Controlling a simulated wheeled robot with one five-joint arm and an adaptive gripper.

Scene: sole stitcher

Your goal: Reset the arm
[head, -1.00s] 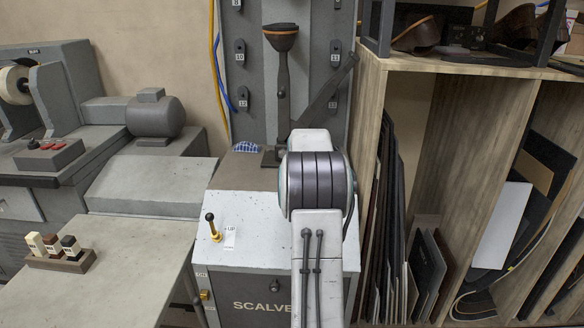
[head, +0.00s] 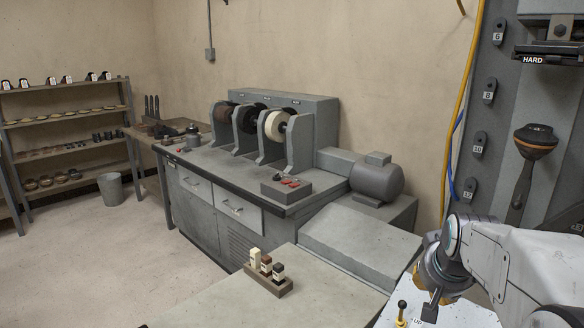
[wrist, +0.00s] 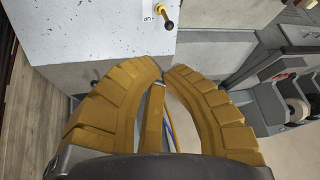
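My arm (head: 510,262) comes in from the right edge of the head view and bends down over the grey stitcher cabinet. In the wrist view my gripper (wrist: 166,72) shows two ribbed yellow fingers that curve together and meet at the tips. Nothing is held between them. The black-and-yellow lever (wrist: 166,18) stands beyond the fingertips, apart from them, beside a small white label.
A grey table (head: 215,306) bears a holder with several small blocks (head: 268,270). A grinding bench (head: 250,190) and motor (head: 377,178) stand behind. Shelves of shoe parts (head: 65,125) line the left wall. Open floor (head: 110,250) lies at left.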

